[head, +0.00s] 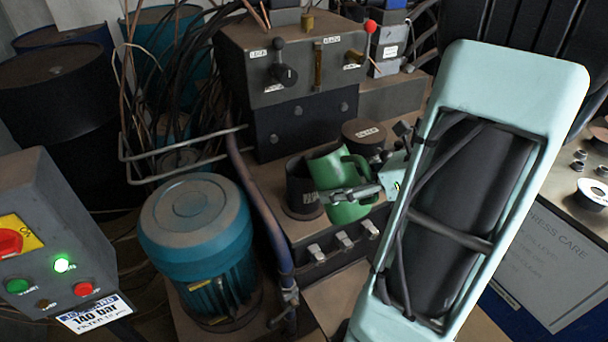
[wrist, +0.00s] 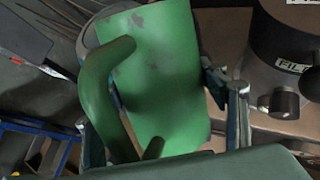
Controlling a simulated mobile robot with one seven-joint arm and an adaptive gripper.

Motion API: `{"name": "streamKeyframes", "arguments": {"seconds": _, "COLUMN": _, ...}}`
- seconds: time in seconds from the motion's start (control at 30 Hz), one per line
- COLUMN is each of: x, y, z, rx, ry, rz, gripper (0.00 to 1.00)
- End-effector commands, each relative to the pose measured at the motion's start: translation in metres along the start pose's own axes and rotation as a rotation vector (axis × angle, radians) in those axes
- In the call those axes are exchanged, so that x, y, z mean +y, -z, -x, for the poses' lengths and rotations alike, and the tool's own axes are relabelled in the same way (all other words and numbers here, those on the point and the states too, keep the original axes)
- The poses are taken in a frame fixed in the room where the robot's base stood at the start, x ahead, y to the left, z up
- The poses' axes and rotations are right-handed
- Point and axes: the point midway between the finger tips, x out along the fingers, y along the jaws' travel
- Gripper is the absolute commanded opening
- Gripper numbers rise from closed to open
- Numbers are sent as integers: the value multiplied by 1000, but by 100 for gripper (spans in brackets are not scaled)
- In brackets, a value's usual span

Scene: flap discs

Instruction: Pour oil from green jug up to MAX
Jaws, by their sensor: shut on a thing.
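The green jug (head: 345,184) is tilted to the left in the head view, with its mouth at a dark cylindrical filler neck (head: 303,186) on top of the tank. My gripper (head: 352,193) is shut on the jug from the right. In the wrist view the green jug (wrist: 165,75) fills the middle, its handle on the left, with my gripper's fingers (wrist: 165,125) on both sides of it. Part of a round grey rim (wrist: 88,40) shows behind the jug. No oil stream or MAX mark can be made out in either view.
A round lidded cap (head: 363,134) stands right behind the jug. A valve block with levers (head: 290,65) rises behind. A blue motor (head: 196,225) and a bent pipe (head: 255,200) stand left. A control box (head: 55,240) is at far left.

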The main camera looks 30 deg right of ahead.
Motion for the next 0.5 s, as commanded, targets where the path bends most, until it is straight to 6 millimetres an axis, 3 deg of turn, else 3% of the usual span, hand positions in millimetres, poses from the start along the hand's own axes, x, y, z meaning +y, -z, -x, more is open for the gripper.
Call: {"name": "streamKeyframes", "arguments": {"seconds": 0.5, "x": -2, "y": 33, "z": -10, "rx": -138, "ry": 4, "rz": 35, "gripper": 23}}
